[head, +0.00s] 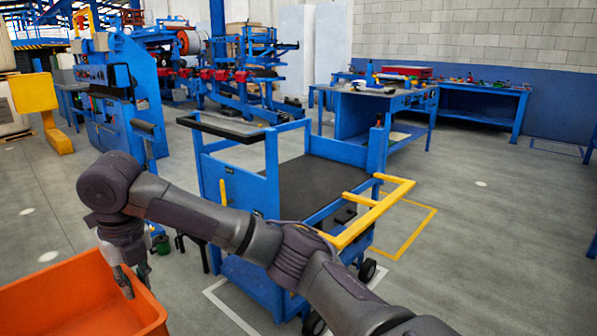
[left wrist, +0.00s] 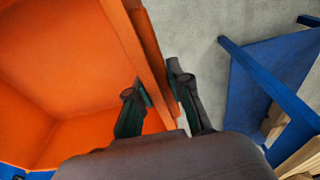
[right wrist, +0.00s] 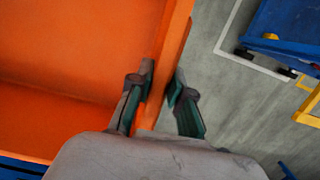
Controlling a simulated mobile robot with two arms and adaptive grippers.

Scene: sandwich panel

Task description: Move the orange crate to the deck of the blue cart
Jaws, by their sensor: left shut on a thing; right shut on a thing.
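The orange crate (head: 75,300) shows at the lower left of the head view, partly cut off by the frame. It looks empty where I see inside. My right gripper (head: 130,284) is shut on its wall; the right wrist view also shows the fingers (right wrist: 160,88) on either side of the wall. My left gripper (left wrist: 156,92) is shut on another part of the crate's wall in the left wrist view and is outside the head view. The blue cart (head: 235,190) stands right of the crate, with a dark, bare deck (head: 312,180) and a yellow handle (head: 375,215).
My right arm crosses in front of the cart and hides part of it. Blue workbenches (head: 385,105) stand behind the cart, and a blue machine (head: 125,90) stands at the left. Grey floor (head: 490,230) is open on the right. A blue frame with wood (left wrist: 265,90) is near the left gripper.

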